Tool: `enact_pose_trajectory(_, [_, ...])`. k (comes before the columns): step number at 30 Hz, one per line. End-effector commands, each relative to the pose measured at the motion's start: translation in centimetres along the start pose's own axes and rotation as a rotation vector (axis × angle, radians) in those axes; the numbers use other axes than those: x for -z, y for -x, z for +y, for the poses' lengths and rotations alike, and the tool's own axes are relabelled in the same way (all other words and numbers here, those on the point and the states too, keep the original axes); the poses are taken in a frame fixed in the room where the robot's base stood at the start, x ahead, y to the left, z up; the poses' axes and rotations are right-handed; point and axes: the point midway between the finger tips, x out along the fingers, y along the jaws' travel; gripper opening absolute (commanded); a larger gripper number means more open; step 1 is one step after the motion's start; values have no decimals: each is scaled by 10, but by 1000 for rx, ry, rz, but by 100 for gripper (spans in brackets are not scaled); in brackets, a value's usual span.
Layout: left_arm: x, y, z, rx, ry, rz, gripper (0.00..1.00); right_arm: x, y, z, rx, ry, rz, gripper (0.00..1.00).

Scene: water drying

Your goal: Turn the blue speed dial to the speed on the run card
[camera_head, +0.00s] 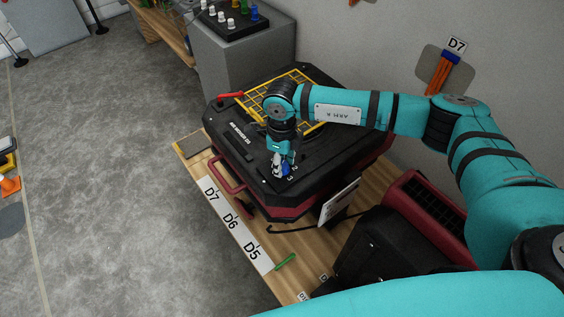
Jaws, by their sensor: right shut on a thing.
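The black and dark red machine (236,157) stands on the wooden bench, with a yellow grid on top. My right gripper (283,172) points down over the front part of its top and is shut on the small blue speed dial (287,170). The fingers cover much of the dial, and its pointer and scale marks are too small to read. A white card (338,201) stands tilted at the machine's right front corner; I cannot read it or tell whether it is the run card. My left gripper is not in view.
A red lever (231,95) sits by the yellow grid (262,95). Labels D7, D6 and D5 (232,222) run along the bench edge (205,184). A green stick (286,262) lies near D5. A black and red case (385,245) stands to the right. The floor at left is mostly clear.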

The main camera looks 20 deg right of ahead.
Motion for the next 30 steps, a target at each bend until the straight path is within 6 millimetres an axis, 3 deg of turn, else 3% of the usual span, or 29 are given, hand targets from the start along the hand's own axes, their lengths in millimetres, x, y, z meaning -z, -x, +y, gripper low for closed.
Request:
enact_pose_trajectory(5, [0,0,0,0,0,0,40,-2,3,-1,3,-2,-6,4])
enact_pose_trajectory(6, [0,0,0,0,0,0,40,-2,3,-1,3,-2,-6,40])
enact_pose_trajectory(11, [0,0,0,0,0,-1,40,-1,2,-1,2,-2,-4,59])
enact_pose_trajectory(22, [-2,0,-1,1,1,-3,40,-1,9,-1,2,-2,-3,59])
enact_pose_trajectory(30, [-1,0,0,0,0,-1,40,-2,62,-1,4,-1,-6,59])
